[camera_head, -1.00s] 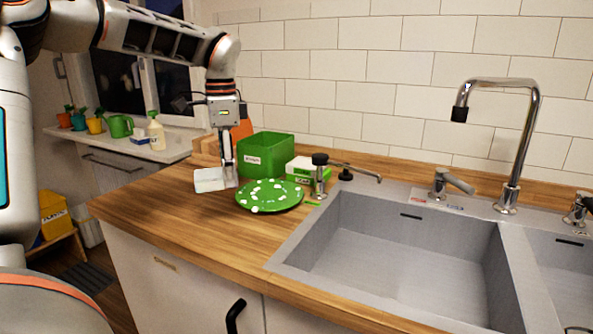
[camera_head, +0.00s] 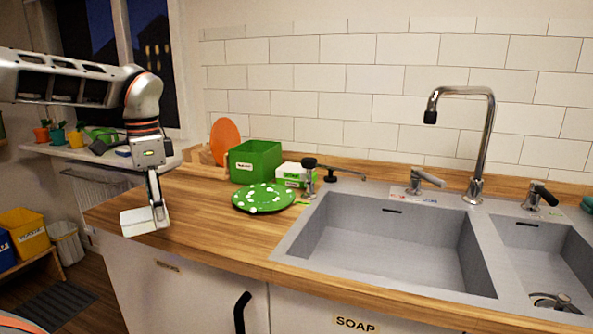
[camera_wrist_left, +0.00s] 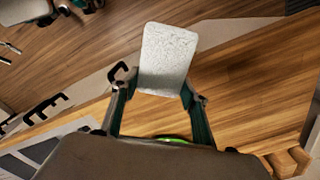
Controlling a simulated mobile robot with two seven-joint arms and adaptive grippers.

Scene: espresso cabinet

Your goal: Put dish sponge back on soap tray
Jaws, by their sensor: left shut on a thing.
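A pale, whitish flat sponge (camera_head: 137,222) is held in my left gripper (camera_head: 158,212), above the wooden counter's left front edge. In the left wrist view the sponge (camera_wrist_left: 168,58) sticks out between the two fingers of my left gripper (camera_wrist_left: 158,92), which is closed on it. A green plate with white dots (camera_head: 263,198) lies on the counter to the right of the gripper, apart from it. I cannot tell for sure which thing is the soap tray. My right gripper is not in view.
A green box (camera_head: 254,161), a green-and-white pack (camera_head: 295,175) and an orange disc (camera_head: 225,139) stand behind the plate. The steel sink (camera_head: 390,240) and faucet (camera_head: 476,150) are to the right. The counter between gripper and plate (camera_head: 200,205) is clear.

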